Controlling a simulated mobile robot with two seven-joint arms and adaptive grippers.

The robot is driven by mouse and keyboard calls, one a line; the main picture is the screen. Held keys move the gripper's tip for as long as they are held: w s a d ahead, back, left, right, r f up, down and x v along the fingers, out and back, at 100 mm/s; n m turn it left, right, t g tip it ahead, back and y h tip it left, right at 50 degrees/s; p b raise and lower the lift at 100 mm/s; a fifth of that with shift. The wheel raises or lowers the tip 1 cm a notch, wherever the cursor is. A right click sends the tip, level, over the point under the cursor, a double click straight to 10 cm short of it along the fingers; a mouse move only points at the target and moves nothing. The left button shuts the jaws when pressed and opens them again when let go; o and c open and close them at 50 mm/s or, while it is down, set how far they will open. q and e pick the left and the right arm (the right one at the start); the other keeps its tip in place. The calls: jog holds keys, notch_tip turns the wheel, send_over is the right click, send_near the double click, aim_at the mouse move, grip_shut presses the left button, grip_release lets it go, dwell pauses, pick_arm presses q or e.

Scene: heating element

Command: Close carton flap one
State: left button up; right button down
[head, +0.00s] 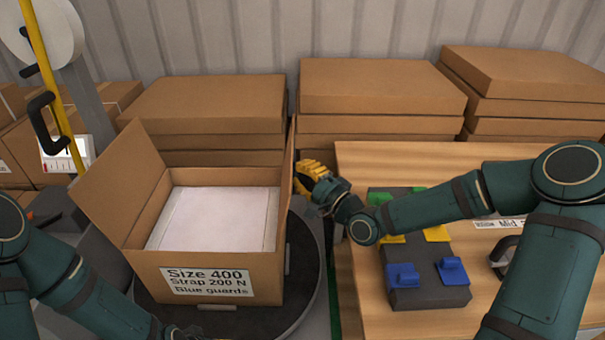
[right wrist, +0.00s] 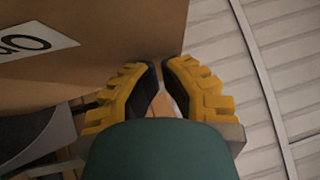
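An open carton (head: 223,272) stands on a dark round turntable (head: 310,290) in the head view, with a pale sheet or block (head: 218,218) inside. Its left flap (head: 120,180) leans up and outward; its right flap (head: 289,165) stands nearly upright, seen almost edge-on. I cannot tell which is flap one. My right gripper (head: 312,172) is just outside the right flap. In the right wrist view its yellow fingers (right wrist: 160,64) are close together with nothing visible between them, near a cardboard face (right wrist: 90,45). My left gripper (head: 180,331) is mostly cut off at the bottom edge.
Stacks of flat cartons (head: 215,105) stand behind against a corrugated wall. A wooden table (head: 440,160) on the right holds a dark block (head: 425,265) with coloured pieces. A yellow pole with a black handle (head: 45,120) stands at the left.

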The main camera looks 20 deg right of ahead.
aim_at(290, 167)
jog(key=shift+a+r, duration=0.1)
jog(key=shift+w+a+r+n+g+p, duration=0.25)
jog(key=shift+a+n+g+p, duration=0.15)
jog(key=shift+a, duration=0.25)
jog(key=shift+w+a+r+n+g+p, duration=0.1)
jog(key=shift+a+r+n+g+p, duration=0.2)
jog(key=shift+a, duration=0.35)
jog(key=w+a+f+n+g+h+p, duration=0.1)
jog(key=w+a+n+g+h+p, duration=0.15)
jog(key=a, duration=0.45)
jog(key=w+a+f+n+g+h+p, duration=0.1)
jog(key=a+f+n+g+h+p, duration=0.15)
jog(key=a, duration=0.35)
jog(key=w+a+f+n+h+p, duration=0.1)
jog(key=a+f, duration=0.2)
jog(key=f, duration=0.3)
jog(key=w+a+f+n+g+h+p, duration=0.1)
jog(key=a+f+h+p, duration=0.1)
jog(key=a+f, duration=0.2)
jog(key=shift+f+p, duration=0.3)
jog(key=shift+f, duration=0.65)
jog(key=shift+f, duration=0.25)
jog(key=shift+r, duration=0.15)
